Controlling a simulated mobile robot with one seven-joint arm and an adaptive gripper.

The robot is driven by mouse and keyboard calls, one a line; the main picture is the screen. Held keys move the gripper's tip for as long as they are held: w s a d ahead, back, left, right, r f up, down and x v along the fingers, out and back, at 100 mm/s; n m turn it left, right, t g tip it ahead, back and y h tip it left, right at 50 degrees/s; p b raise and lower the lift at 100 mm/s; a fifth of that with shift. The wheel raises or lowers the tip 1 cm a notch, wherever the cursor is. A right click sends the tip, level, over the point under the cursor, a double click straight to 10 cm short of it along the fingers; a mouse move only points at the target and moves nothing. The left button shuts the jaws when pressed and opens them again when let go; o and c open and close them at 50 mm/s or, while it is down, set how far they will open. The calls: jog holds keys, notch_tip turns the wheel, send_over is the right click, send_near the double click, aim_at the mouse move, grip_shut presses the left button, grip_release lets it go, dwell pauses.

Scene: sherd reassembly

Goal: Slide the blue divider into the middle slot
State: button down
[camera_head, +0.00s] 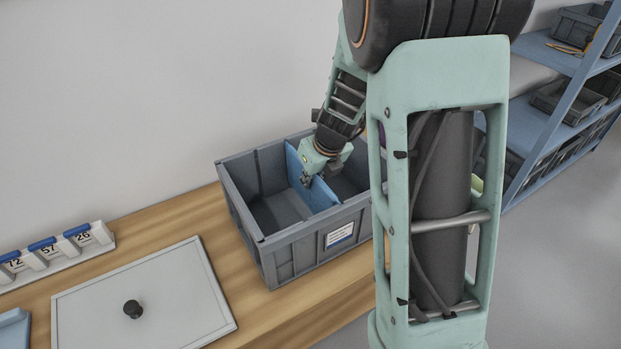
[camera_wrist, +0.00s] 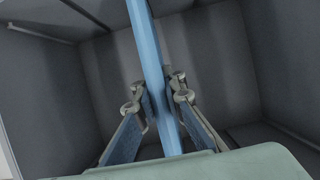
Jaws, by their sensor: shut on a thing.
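The blue divider (camera_head: 297,167) stands upright inside the grey crate (camera_head: 288,240), across its inside near the middle. My gripper (camera_head: 310,180) reaches down into the crate and is shut on the divider. In the wrist view the divider's blue edge (camera_wrist: 148,55) runs between the two fingertips of my gripper (camera_wrist: 158,95), one on each side. The divider's lower edge and the slots near it are hidden, so I cannot tell how deep it sits.
The crate stands on a wooden bench (camera_head: 180,215). Number tags (camera_head: 50,250) stand at the far left. A blue shelf with grey bins (camera_head: 560,115) is at the right. My arm hides the crate's right end.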

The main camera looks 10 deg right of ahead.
jog(key=shift+f+b, duration=0.9)
jog(key=shift+f, duration=0.5)
jog(key=c, duration=1.9)
grip_release()
jog(key=shift+c, duration=0.2)
jog(key=v, duration=1.2)
jog(key=shift+r, duration=0.1)
